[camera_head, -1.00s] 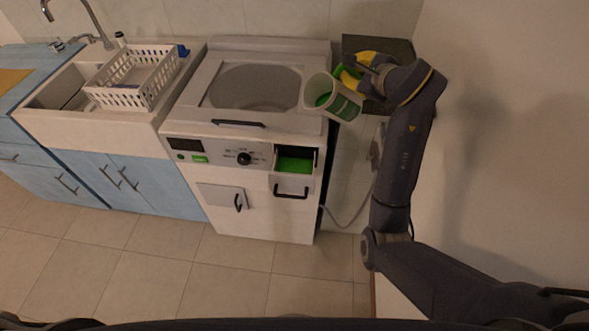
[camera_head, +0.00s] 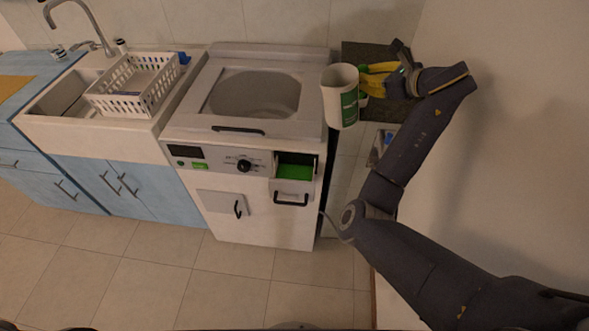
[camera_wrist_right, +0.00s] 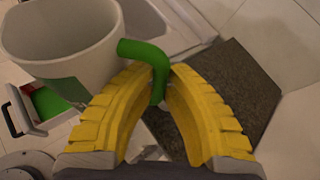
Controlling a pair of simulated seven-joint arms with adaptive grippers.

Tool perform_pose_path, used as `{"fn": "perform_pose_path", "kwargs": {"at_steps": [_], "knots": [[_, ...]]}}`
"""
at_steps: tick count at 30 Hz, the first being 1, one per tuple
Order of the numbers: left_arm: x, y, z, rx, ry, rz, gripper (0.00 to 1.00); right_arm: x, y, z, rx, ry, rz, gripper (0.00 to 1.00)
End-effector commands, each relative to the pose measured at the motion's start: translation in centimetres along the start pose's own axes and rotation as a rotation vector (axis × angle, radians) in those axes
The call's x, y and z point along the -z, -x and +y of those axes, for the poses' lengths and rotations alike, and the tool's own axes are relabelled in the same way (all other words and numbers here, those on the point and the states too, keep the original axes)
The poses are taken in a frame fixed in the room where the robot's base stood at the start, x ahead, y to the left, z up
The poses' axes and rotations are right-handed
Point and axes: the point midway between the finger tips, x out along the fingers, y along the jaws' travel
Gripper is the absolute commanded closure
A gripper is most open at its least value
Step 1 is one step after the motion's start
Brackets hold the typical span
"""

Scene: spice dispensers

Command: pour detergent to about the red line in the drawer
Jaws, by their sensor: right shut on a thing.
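A white cup (camera_head: 340,93) with a green label is held nearly upright beside the washing machine's right top edge. My right gripper (camera_head: 367,81) has its yellow fingers shut on the cup's green handle. In the right wrist view, the fingers (camera_wrist_right: 162,88) close around the handle, and the cup (camera_wrist_right: 62,35) looks empty in the part that shows. The open detergent drawer (camera_head: 292,185) sticks out of the machine's front. The drawer shows in the right wrist view too (camera_wrist_right: 22,115). My left gripper is not in view.
A dark shelf (camera_head: 358,52) stands behind my right gripper at the wall. A white dish rack (camera_head: 130,100) sits on the sink at the left.

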Motion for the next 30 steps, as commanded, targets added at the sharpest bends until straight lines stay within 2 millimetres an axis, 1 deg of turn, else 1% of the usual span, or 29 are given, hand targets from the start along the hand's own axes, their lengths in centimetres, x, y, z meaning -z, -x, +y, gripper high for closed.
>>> {"fn": "perform_pose_path", "kwargs": {"at_steps": [2,6,12,17,22,30], "knots": [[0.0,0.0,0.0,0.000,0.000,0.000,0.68,0.1,0.0,-0.6,-0.025,-0.061,-0.015,1.00],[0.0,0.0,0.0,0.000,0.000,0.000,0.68,0.9,-0.3,-0.7,-0.055,-0.133,-0.029,1.00],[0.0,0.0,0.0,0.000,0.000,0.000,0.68,1.8,-0.6,-0.9,-0.082,-0.200,-0.042,1.00],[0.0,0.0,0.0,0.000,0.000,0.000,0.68,2.1,-0.7,-1.0,-0.091,-0.224,-0.047,1.00],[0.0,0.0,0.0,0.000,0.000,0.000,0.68,1.5,-0.4,-1.2,-0.094,-0.229,-0.049,1.00],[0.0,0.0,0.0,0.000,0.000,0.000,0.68,-0.6,0.6,-1.8,-0.093,-0.228,-0.048,1.00]]}}
